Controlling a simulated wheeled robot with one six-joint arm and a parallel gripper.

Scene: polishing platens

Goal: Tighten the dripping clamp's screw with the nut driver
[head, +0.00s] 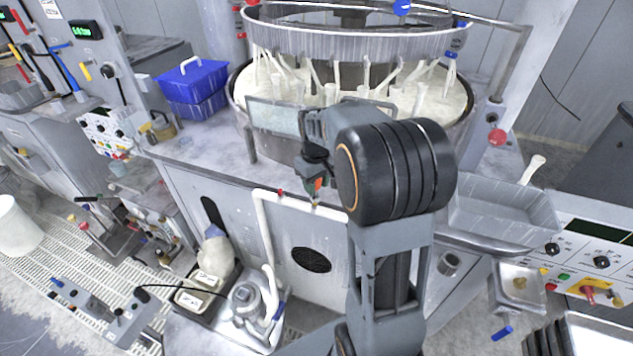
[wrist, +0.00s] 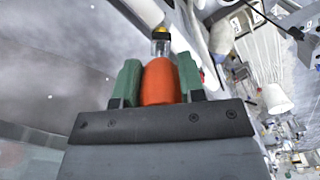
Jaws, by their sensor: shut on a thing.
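My gripper (head: 314,172) hangs in front of the machine's grey cabinet, below the big round polishing tub. In the wrist view my gripper (wrist: 160,72) has its green fingers shut on the orange handle of the nut driver (wrist: 159,86). The driver's shaft points away from the jaws, with a yellow tip at its end. In the head view a bit of the orange nut driver (head: 318,185) shows below the fingers. A white pipe (head: 264,225) bends along the cabinet front, near the driver's tip. I cannot make out the clamp, its screw or any drip.
The tub (head: 355,45) holds milky slurry and several hoses. A blue box (head: 193,85) stands on the deck at left. A grey tray (head: 505,215) sits at right. A pump (head: 250,300) and bottles stand on the low shelf. The cabinet front beside my gripper is close.

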